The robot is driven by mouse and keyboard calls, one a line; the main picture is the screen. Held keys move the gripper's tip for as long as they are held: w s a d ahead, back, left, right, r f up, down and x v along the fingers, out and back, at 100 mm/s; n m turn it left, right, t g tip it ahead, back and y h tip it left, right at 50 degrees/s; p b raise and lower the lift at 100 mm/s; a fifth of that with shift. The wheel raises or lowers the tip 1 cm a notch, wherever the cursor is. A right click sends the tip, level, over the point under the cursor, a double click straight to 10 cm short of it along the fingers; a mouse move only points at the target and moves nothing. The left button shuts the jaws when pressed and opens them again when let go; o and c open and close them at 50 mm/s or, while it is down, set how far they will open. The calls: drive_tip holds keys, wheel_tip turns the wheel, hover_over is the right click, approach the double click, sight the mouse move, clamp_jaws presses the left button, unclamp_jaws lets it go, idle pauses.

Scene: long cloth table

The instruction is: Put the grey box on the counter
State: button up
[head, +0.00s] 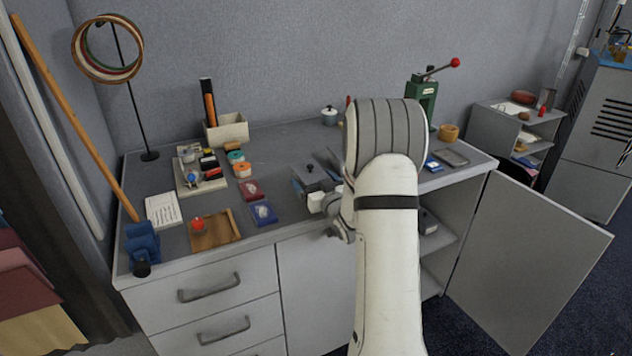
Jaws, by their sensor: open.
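A grey box (309,176) with a small dark knob on top sits on the grey counter (290,139), near the middle. My arm hides its right side. My gripper (322,204) is open at the counter's front edge, just in front of the box and partly hidden by my wrist. I cannot tell whether it touches the box. Nothing shows held in it. A dark grey object (428,221) sits on a shelf inside the open cabinet under the counter, partly hidden by my arm.
A cabinet door (540,255) stands open at the right. A wooden tray (214,231), blue and red packets, and a board of small items (200,171) fill the counter's left. A green press (423,98) with a red-knobbed lever stands at the back right. Bare counter shows behind the box.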

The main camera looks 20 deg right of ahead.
drive_tip(key=shift+r, duration=0.2)
drive_tip(key=s, duration=1.2)
drive_tip(key=s+a+r+g, duration=0.1)
drive_tip(key=s+a+g, duration=0.7)
drive_tip(key=s, duration=0.4)
drive_tip(key=s+a+r+g, duration=0.2)
drive_tip(key=s+a+g, duration=0.6)
drive_tip(key=s, duration=0.5)
drive_tip(key=shift+a+r+h, duration=0.15)
drive_tip(key=shift+a+h, duration=0.15)
drive_tip(key=shift+a, duration=0.3)
